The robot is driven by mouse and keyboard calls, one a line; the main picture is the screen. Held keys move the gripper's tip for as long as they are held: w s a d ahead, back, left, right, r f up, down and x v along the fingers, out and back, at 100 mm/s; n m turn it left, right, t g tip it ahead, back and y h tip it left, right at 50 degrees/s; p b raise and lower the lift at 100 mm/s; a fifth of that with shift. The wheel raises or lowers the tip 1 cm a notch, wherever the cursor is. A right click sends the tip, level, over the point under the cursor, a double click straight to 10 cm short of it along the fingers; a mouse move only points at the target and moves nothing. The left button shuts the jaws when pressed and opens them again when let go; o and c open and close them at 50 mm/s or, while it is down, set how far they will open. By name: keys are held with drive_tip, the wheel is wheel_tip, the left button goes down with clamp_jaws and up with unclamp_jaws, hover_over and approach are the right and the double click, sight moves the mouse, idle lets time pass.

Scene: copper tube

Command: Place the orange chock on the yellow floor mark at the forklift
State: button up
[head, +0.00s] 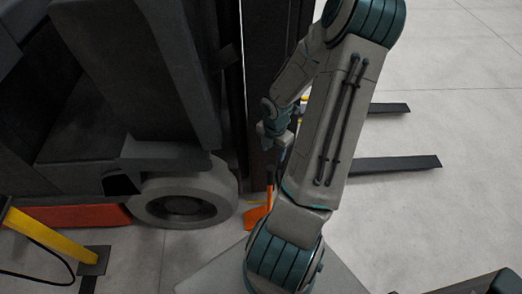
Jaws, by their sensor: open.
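The orange chock (256,215) is on the floor just right of the forklift's front wheel (186,200), with a thin upright orange part above it. My arm hides part of its right side. A small pale yellowish strip shows on the floor by the wheel and chock; I cannot tell if it is the yellow floor mark. My gripper (272,142) is open, above and beyond the chock, beside the forklift's dark mast. My arm partly covers it, and I see nothing held in it.
The dark forklift (125,75) fills the left side. Its two forks (395,163) reach right, low over the floor. The pale floor at right is mostly clear.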

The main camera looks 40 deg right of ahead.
drive_tip(key=s+a+r+m+t, duration=0.1)
drive_tip(key=s+a+r+m, duration=0.2)
drive_tip(key=a+r+m, duration=0.7)
drive_tip(key=s+a+r+m+t, duration=0.1)
drive_tip(key=s+a+r+m, duration=0.3)
drive_tip(key=a+r+m, duration=0.6)
wheel_tip(320, 180, up, 6)
drive_tip(key=a, duration=0.3)
drive_tip(key=shift+s+f+m, duration=0.2)
drive_tip(key=shift+s+m, duration=0.05)
drive_tip(key=shift+m, duration=0.05)
